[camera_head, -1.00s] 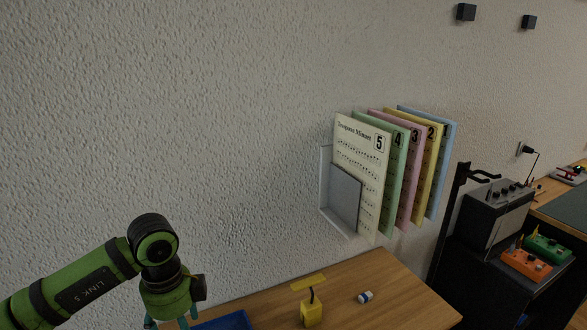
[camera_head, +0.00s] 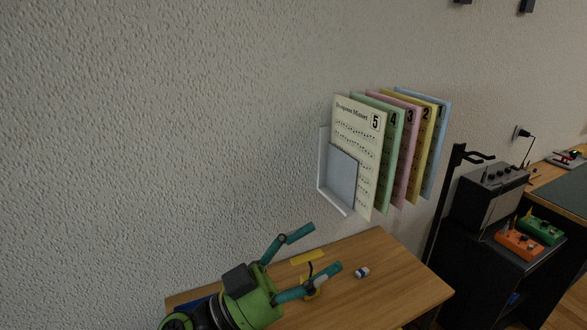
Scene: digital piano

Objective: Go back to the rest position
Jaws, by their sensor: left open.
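My left gripper (camera_head: 322,250) shows at the bottom centre of the head view, over the wooden table (camera_head: 390,265). Its two teal fingers are spread wide and point up and to the right. A small yellow object with a flat top (camera_head: 307,257) shows between and behind the fingers; its lower part is partly hidden by one finger. I see nothing clearly held. My right gripper is not in view.
A wall rack (camera_head: 325,180) holds several coloured music sheets (camera_head: 357,150) above the table. A small blue and white item (camera_head: 362,272) lies right of the gripper. A blue tray (camera_head: 190,303) is mostly hidden behind my arm. An amplifier (camera_head: 492,200) and pedals (camera_head: 519,244) stand at right.

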